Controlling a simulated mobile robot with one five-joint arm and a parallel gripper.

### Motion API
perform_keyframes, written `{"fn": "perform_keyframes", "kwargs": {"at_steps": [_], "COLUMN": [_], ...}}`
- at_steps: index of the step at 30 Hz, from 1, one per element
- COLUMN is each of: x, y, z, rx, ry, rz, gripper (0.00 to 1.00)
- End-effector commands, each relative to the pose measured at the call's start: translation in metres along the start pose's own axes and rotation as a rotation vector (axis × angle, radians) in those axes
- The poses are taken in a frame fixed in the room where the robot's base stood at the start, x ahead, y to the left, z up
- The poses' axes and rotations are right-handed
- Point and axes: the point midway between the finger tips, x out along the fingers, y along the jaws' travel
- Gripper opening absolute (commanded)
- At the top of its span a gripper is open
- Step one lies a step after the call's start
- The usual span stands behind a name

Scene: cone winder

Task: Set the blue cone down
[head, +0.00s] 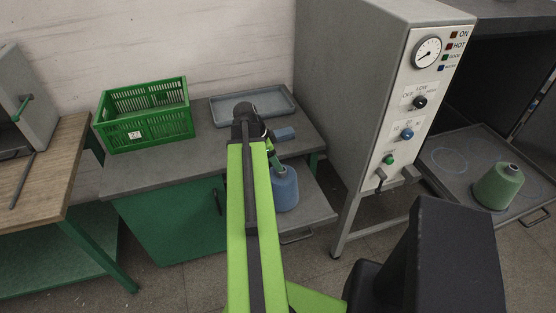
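The blue cone (285,190) is upright in the middle of the head view, just right of my green arm link, which covers part of its left side. Behind and around it is a grey pull-out shelf (312,205) below the worktop. I cannot tell whether the cone's base rests on this shelf or is held above it. My gripper (279,168) is at the top of the cone, small and partly hidden by my arm. Its fingers are not clear enough to show whether they are closed on the cone.
A green crate (118,140) labelled 22 and a grey tray (222,113) stand on the grey worktop (165,172). A grey machine cabinet (340,90) with dial and knobs stands right. A green cone (497,187) stands on another tray (455,185) at far right. A wooden bench (45,185) is left.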

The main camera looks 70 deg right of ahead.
Motion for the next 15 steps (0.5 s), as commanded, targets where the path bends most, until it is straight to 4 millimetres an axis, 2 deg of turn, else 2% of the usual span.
{"fn": "perform_keyframes", "kwargs": {"at_steps": [1,6,10,15], "x": [-0.025,-0.062,-0.074,-0.072], "y": [0.000,0.001,0.000,0.000], "z": [-0.005,-0.004,-0.002,0.000], "rx": [-0.001,-0.001,-0.001,0.000], "ry": [0.000,0.000,0.000,0.000], "rz": [0.000,0.001,0.001,0.001], "gripper": [0.56,0.56,0.56,0.56]}}
